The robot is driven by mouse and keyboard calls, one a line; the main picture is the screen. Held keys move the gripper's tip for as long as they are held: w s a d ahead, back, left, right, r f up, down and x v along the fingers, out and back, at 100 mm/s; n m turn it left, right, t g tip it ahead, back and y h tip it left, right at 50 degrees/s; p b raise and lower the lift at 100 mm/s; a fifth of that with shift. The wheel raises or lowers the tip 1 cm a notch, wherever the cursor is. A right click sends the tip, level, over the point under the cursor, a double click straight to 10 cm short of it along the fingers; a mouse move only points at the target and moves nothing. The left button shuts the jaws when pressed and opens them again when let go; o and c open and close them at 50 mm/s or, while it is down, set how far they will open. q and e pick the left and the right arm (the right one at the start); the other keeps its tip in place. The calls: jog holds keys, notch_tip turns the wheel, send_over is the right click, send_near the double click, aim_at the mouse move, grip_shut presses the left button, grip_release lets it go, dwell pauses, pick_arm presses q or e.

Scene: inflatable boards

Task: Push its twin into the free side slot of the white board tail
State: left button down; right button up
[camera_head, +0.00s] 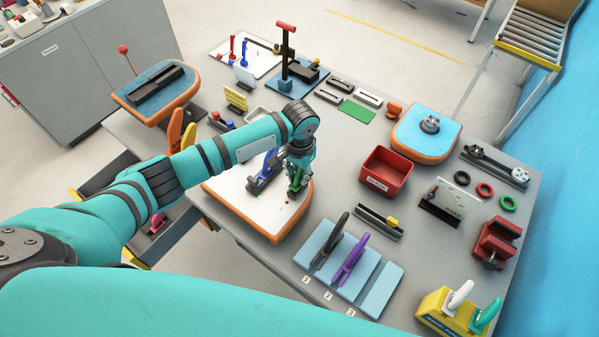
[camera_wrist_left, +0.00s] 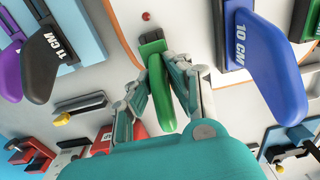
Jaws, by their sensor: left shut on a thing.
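The white board tail (camera_head: 237,190) with an orange rim lies on the table. My left gripper (camera_head: 298,172) is over its right part, shut on a green fin (camera_head: 295,187). In the left wrist view the green fin (camera_wrist_left: 160,88) stands between the fingers, its dark ridged base end pointing at the white surface. I cannot tell whether that end touches a slot. A blue fin (camera_head: 264,176) stands on the board beside it and reads 10 CM in the left wrist view (camera_wrist_left: 268,70). A bit of green (camera_wrist_left: 238,8) shows behind the blue fin. My right gripper is not in view.
A light blue rack (camera_head: 382,290) in front holds a black fin (camera_head: 336,236) and a purple fin (camera_head: 352,258); its right place is bare. A red bin (camera_head: 386,170) and a clear stand (camera_head: 446,200) are to the right. A blue tool stand (camera_head: 296,75) is behind.

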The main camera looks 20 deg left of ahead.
aim_at(300, 170)
pick_arm(q)
jog(key=shift+f, duration=0.85)
jog(key=c, duration=1.2)
grip_release()
notch_tip(300, 170, up, 12)
jog(key=shift+f, duration=0.1)
